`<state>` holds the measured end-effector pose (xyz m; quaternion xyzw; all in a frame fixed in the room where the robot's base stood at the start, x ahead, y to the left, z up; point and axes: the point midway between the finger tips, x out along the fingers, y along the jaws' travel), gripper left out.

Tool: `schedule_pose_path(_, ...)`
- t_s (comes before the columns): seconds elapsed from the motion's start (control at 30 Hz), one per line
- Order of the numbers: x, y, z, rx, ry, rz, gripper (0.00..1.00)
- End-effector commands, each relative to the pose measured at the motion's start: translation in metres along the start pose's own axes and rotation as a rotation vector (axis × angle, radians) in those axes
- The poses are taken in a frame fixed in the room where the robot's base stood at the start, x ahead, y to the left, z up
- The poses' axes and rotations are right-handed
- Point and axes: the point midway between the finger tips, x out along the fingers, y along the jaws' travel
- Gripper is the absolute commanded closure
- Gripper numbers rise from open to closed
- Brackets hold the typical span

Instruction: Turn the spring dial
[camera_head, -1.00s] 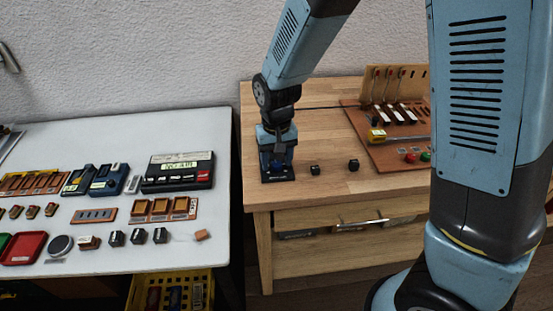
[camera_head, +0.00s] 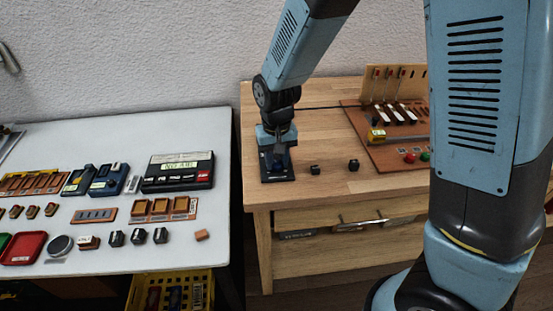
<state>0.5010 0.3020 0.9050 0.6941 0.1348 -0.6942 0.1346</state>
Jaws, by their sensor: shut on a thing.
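Two small black blocks (camera_head: 315,169) (camera_head: 353,165) lie just right of the dial. A brown board (camera_head: 383,153) with levers and buttons is further right. A white table (camera_head: 110,262) with trays and a display box (camera_head: 178,171) stands left, across a gap.

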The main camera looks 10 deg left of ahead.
Motion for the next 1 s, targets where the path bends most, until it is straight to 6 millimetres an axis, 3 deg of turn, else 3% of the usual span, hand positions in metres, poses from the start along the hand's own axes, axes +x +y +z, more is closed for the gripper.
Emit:
schedule_pose_path(0.4, 0.0, 0.0, 0.0001, 0.207, 0.0, 0.0, 0.99)
schedule_pose_path(0.73, 0.0, 0.0, 0.0001, 0.224, -0.001, 0.0, 0.99)
schedule_pose_path(0.77, 0.0, 0.0, 0.0001, 0.224, -0.001, 0.0, 0.68)
schedule_pose_path(1.0, 0.0, 0.0001, 0.0001, 0.223, 0.0, 0.0, 0.45)
